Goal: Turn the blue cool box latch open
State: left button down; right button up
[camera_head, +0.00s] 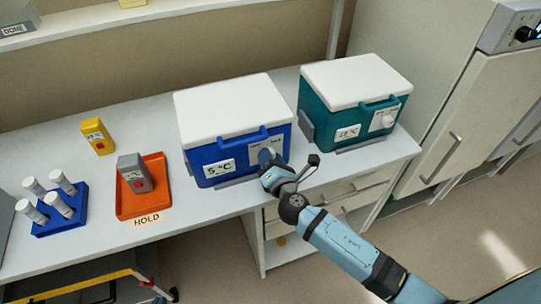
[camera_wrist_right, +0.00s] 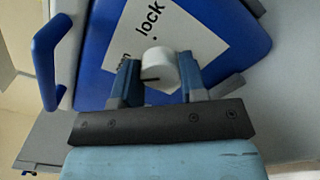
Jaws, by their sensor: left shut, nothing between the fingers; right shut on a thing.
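The blue cool box (camera_head: 198,150) stands on the bench with its white lid (camera_head: 230,108) down. Its front has a blue handle, a 5 °C label (camera_head: 219,168) and a latch plate. In the right wrist view, the latch is a round white knob (camera_wrist_right: 160,65) with a short dark mark, on a white plate (camera_wrist_right: 185,35) reading "lock" and a partly hidden word. My right gripper (camera_wrist_right: 158,82) is shut on this knob, one finger on each side. In the head view, my right gripper (camera_head: 268,158) covers most of the latch. My left gripper is not in view.
A green cool box (camera_head: 315,115) with a closed white lid stands to the right. To the left are an orange tray (camera_head: 150,205) holding a grey device, a yellow device (camera_head: 97,136) and a blue rack (camera_head: 60,222) of vials. A yellow-railed cart (camera_head: 85,285) stands below the bench.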

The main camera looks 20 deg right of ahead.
jog(key=shift+n, duration=0.3)
jog(key=o, duration=0.9)
jog(key=s, duration=0.4)
jog(key=s+b, duration=0.1)
jog(key=s, duration=0.4)
jog(key=s+b, duration=0.1)
jog(key=s, duration=0.3)
jog(key=shift+s+d, duration=0.25)
jog(key=shift+s, duration=0.15)
